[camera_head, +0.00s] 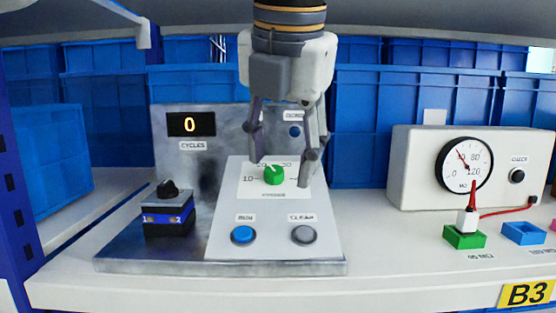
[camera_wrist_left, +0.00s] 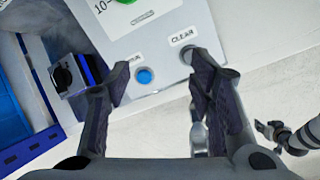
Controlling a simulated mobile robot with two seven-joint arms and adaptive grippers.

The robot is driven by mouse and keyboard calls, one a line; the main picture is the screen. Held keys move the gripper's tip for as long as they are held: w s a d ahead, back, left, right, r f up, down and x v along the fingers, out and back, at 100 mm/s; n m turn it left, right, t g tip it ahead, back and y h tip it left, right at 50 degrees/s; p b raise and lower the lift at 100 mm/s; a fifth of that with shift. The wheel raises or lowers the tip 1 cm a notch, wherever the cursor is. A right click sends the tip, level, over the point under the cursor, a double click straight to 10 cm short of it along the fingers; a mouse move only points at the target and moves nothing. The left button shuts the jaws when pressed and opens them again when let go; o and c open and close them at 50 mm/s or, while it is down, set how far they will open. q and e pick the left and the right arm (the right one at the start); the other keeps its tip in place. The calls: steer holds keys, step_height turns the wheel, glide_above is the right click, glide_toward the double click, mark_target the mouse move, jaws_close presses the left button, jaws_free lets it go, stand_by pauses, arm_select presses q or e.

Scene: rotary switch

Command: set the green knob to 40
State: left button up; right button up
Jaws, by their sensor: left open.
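The green knob (camera_head: 273,175) sits on a white panel (camera_head: 225,215) with a printed scale around it. The gripper hides part of the scale, so I cannot read the exact setting. My left gripper (camera_head: 280,186) is open and points down, its fingers on either side of the knob in the picture. I see no clear contact. In the left wrist view, the knob's edge (camera_wrist_left: 124,2) shows at the top, beyond the open fingers.
Below the knob are a blue button (camera_head: 243,234) and a grey CLEAR button (camera_head: 304,235). A black selector (camera_head: 168,190) stands left, under a display (camera_head: 190,124) reading 0. A gauge box (camera_head: 415,170) stands right. What seems to be my right gripper (camera_wrist_left: 268,131) shows small.

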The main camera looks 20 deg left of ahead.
arm_select(q)
glide_above(275, 168)
steer(key=s+d, duration=0.1)
steer(key=s, duration=0.2)
steer(key=shift+w+f, duration=0.15)
steer(key=shift+f, duration=0.05)
steer(key=x, duration=0.4)
steer(key=shift+w+a+f, duration=0.1)
steer(key=shift+w+f, duration=0.15)
steer(key=shift+f, duration=0.1)
steer(key=c, duration=1.2)
